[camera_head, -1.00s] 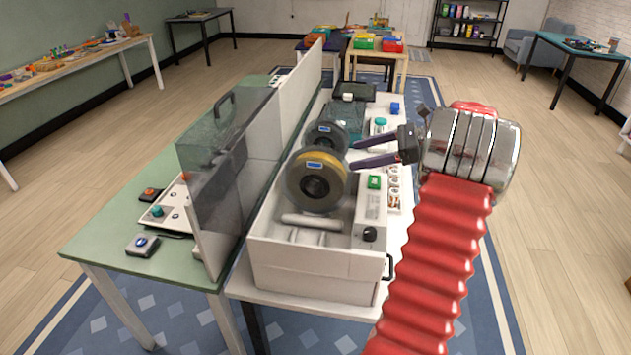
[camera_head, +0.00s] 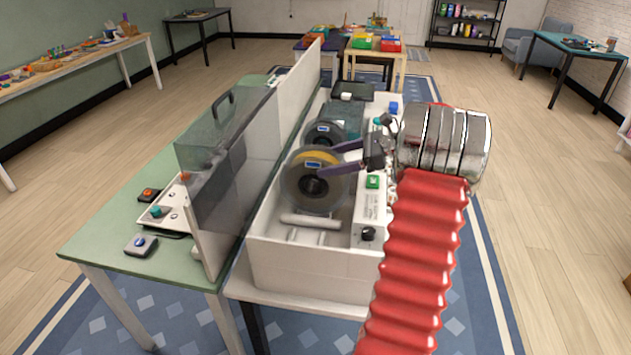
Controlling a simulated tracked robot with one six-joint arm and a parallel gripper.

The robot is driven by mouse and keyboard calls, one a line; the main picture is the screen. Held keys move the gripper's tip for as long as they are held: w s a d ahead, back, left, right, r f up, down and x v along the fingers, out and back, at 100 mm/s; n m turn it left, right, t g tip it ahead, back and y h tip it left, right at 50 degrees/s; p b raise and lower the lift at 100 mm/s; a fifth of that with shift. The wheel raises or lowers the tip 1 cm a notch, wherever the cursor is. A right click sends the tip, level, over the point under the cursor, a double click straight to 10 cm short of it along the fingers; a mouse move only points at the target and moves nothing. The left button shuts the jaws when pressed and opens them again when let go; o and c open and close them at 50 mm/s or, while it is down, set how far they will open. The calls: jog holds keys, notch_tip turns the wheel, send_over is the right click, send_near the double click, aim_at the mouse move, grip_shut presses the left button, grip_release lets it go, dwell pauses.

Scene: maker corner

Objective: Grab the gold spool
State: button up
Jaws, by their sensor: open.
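The gold spool (camera_head: 312,196) stands upright on its edge in the white box-like machine, in front of a second, dark spool (camera_head: 322,138). It shows a gold outer rim, a grey side, a blue label and a dark hub. My gripper (camera_head: 325,160) is open. Its two dark fingers reach in from the right, one by the upper right of the gold spool's rim and one in front of its side. I cannot tell whether they touch it. Part of the spool's right side is hidden behind the nearer finger.
The white machine (camera_head: 305,270) has a control strip with a green button (camera_head: 372,181) and a black knob (camera_head: 367,233). A clear panel (camera_head: 215,150) and white divider stand to the left. A green table (camera_head: 110,235) lies beyond them. Floor is open at right.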

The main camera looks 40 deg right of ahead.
aim_at(315, 166)
jog(key=shift+x, duration=2.6)
jog(key=shift+s+a+f, duration=0.1)
jog(key=shift+s+f, duration=0.05)
jog(key=shift+f, duration=0.05)
jog(key=shift+c, duration=0.6)
grip_shut()
jog(key=shift+r, duration=0.1)
